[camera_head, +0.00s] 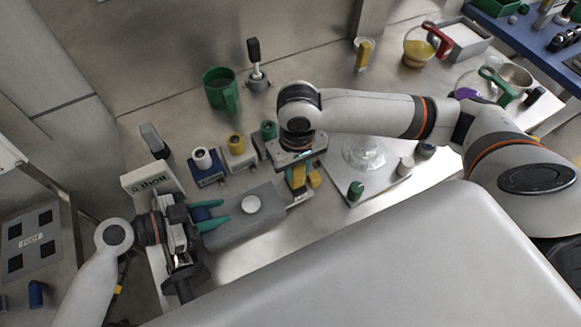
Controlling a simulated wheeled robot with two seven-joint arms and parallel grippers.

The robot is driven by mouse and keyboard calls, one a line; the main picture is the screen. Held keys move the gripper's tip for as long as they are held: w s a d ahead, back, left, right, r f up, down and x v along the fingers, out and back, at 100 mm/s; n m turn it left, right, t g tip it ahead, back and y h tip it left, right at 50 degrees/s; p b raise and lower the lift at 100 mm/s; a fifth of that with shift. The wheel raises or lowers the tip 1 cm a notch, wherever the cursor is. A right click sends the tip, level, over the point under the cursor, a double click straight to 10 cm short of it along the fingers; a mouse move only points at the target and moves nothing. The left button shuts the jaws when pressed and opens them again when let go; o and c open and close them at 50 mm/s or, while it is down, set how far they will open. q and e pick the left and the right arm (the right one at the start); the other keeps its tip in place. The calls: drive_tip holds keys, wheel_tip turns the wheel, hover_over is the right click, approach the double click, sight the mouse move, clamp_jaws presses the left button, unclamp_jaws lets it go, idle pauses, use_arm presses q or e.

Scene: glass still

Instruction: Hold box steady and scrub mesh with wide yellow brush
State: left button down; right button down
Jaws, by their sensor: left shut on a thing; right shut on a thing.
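A flat grey box (235,231) lies on the bench in front of me, with a white round disc (251,204) on its top. My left gripper (214,214) has its teal fingers shut on the left end of the box. My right gripper (297,172) points down just beyond the box's right end, shut on a yellow brush (299,180). The brush is upright and its lower end is near a metal plate at the bench. I cannot make out the mesh clearly, nor whether the brush touches anything.
Small blocks with white, yellow and green knobs (236,145) stand behind the box. A green mug (219,90) is farther back. A pale board (382,178) with a glass dish (364,154) and a green knob (356,190) lies right.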

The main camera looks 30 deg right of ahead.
drive_tip(key=shift+a, duration=0.1)
drive_tip(key=shift+a+f, duration=0.15)
drive_tip(key=shift+a, duration=1)
drive_tip(key=shift+d, duration=0.15)
drive_tip(key=shift+d, duration=1.1)
drive_tip(key=shift+r, duration=0.95)
